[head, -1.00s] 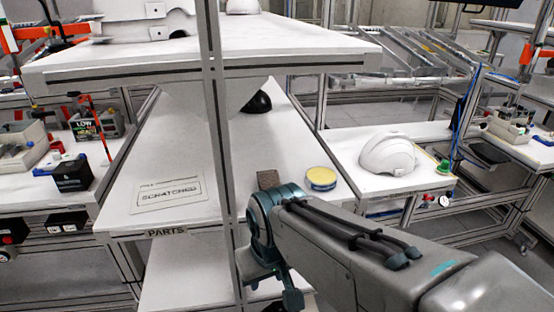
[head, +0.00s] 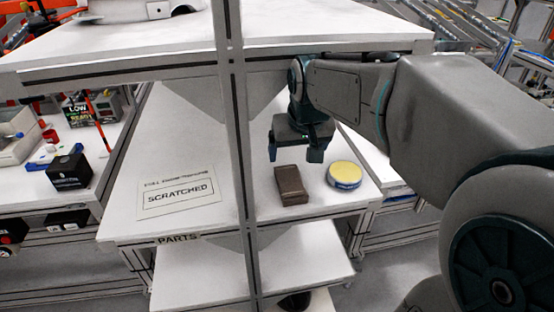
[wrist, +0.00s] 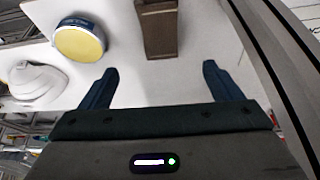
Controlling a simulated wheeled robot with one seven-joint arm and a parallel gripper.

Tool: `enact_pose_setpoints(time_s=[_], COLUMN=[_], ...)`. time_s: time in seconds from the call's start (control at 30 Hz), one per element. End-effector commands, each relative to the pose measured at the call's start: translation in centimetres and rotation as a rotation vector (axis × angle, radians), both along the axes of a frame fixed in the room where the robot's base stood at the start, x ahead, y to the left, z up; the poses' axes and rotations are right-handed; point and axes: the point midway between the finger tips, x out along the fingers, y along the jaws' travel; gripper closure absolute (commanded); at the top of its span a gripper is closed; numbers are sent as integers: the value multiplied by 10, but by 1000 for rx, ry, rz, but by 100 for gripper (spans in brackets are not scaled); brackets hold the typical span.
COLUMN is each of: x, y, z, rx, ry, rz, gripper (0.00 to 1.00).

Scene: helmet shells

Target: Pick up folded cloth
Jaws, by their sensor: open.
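The folded cloth (head: 291,185) is a small brown-grey block lying on the white middle shelf near its front edge. In the wrist view the cloth (wrist: 158,28) lies beyond the fingertips, at the top of the picture between them, partly cut off by the frame. My gripper (head: 296,157) is open and empty, pointing down above the shelf, just behind the cloth in the head view. In the wrist view my gripper (wrist: 160,80) has its two dark blue fingers spread wide, and neither touches the cloth.
A round yellow-topped tin (head: 344,175) stands right of the cloth. A "SCRATCHED" sign (head: 180,194) lies on the shelf to the left. A grey upright post (head: 238,150) stands left of my gripper, and the upper shelf (head: 130,45) hangs above. A white helmet (wrist: 38,82) shows in the wrist view.

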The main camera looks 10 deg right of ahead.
Motion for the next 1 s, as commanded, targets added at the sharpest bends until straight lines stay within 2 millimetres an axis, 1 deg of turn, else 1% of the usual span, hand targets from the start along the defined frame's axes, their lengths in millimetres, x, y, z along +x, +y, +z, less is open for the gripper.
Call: enact_pose_setpoints(time_s=[0.03,0.1,0.2,0.3,0.4,0.57,0.8,0.9,1.0], x=[3,8,15,22,25,28,38,41,42], y=[0,1,1,2,2,2,1,1,1], z=[-10,-24,-43,-57,-65,-75,-107,-115,-118], rx=[0,0,0,1,0,0,0,0,0], ry=[5,7,7,4,3,3,5,4,1], rz=[1,2,3,4,4,4,5,5,4], gripper=[15,15,15,15,15,15,15,15,15])
